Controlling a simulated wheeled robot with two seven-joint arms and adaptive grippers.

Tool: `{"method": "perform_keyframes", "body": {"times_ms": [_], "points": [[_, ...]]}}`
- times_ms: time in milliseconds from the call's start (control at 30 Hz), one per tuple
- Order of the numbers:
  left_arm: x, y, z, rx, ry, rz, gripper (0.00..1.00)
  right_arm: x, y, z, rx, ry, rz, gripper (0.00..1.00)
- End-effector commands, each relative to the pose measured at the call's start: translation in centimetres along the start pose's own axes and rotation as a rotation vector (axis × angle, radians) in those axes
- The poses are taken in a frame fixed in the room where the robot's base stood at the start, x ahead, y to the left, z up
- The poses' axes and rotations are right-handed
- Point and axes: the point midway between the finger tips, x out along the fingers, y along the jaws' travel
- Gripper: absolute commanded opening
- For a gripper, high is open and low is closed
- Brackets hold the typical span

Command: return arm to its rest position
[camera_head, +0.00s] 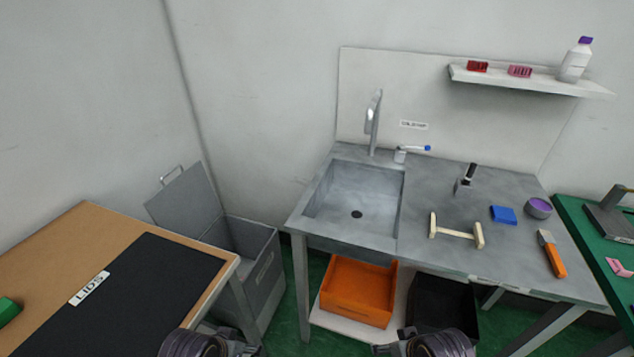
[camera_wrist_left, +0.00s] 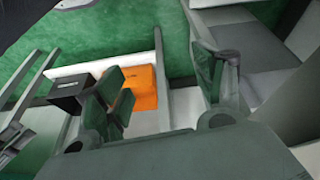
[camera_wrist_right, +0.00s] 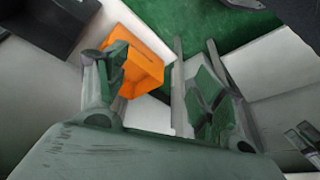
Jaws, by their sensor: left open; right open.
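My left gripper (camera_head: 210,345) shows at the bottom edge of the head view, in front of the table with the black mat. In the left wrist view its two fingers (camera_wrist_left: 160,90) are spread apart with nothing between them but the background. My right gripper (camera_head: 428,345) shows at the bottom edge of the head view, below the sink counter. In the right wrist view its fingers (camera_wrist_right: 160,92) are also apart and empty. Both grippers are clear of the counter. The fingertips are mostly cut off in the head view.
An orange bin (camera_head: 358,290) stands underneath. A grey open box (camera_head: 262,265) stands left.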

Motion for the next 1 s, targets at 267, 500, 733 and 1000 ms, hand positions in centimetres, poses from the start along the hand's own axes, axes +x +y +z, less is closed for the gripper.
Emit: {"method": "perform_keyframes", "body": {"times_ms": [267, 500, 733, 1000], "points": [[3.7, 0.4, 1.4, 0.001, 0.008, 0.017, 0.69, 3.6, -0.4, 1.3, -0.001, 0.009, -0.017, 0.68], [6.4, 0.8, 2.3, 0.002, 0.015, 0.032, 0.69, 6.4, -0.8, 2.3, -0.002, 0.016, -0.032, 0.68], [8.9, 1.2, 3.3, 0.002, 0.023, 0.045, 0.69, 9.0, -1.2, 3.3, -0.002, 0.023, -0.045, 0.68], [12.0, 1.6, 4.4, 0.002, 0.032, 0.06, 0.69, 12.0, -1.6, 4.4, -0.002, 0.032, -0.06, 0.68]]}}
